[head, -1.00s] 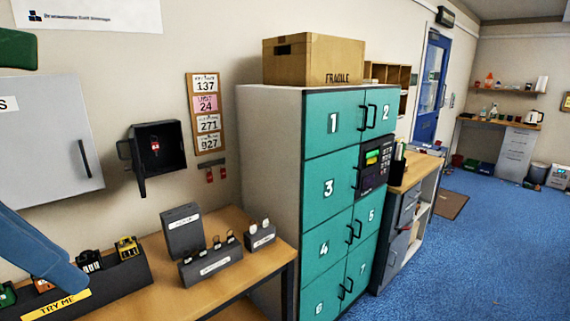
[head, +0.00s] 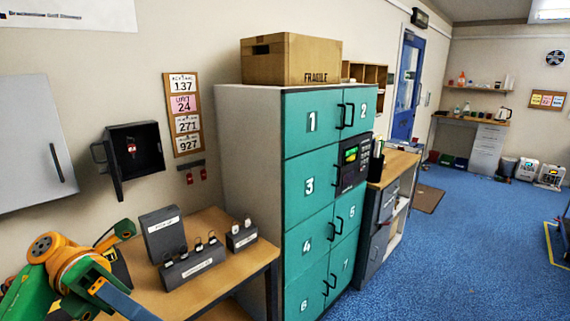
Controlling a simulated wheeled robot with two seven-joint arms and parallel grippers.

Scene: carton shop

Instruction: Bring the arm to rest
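My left arm (head: 68,262), with green, orange and blue links, shows at the lower left in front of the wooden bench. Its blue link runs down out of the bottom edge. I cannot make out the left gripper's fingers, and whatever it holds is out of view. No part of my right arm or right gripper shows.
The bench (head: 225,278) carries dark holders with small items. An open black key box (head: 128,160) and grey cabinet (head: 32,145) hang above. Teal lockers (head: 312,170) stand right of it, a cardboard box (head: 290,60) on top.

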